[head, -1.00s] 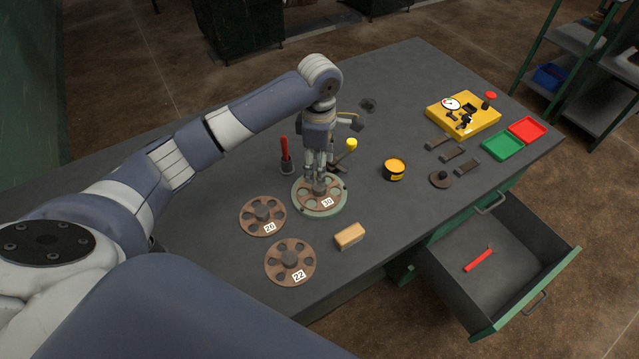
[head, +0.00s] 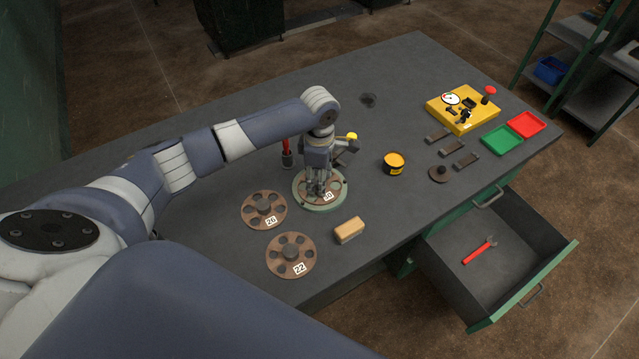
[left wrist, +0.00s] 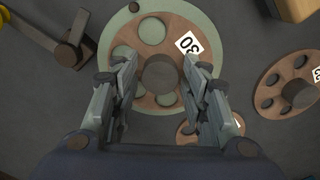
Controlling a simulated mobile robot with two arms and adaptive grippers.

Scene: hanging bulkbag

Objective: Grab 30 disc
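The 30 disc (head: 335,183) is a brown round plate with holes and a central knob, lying on a pale green round base (head: 321,205). In the left wrist view the 30 disc (left wrist: 154,33) and its knob (left wrist: 160,72) show between my fingers. My left gripper (head: 318,190) points down over the disc. Its fingers (left wrist: 160,80) stand apart on both sides of the knob, with gaps visible. My right gripper is not in view.
A wooden block (head: 349,230) lies right of the base. A red-handled tool (head: 286,150) stands behind it, near a yellow-knobbed lever (head: 350,137). A yellow tin (head: 394,162) is further right. An open drawer (head: 520,290) holds a red tool (head: 479,250).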

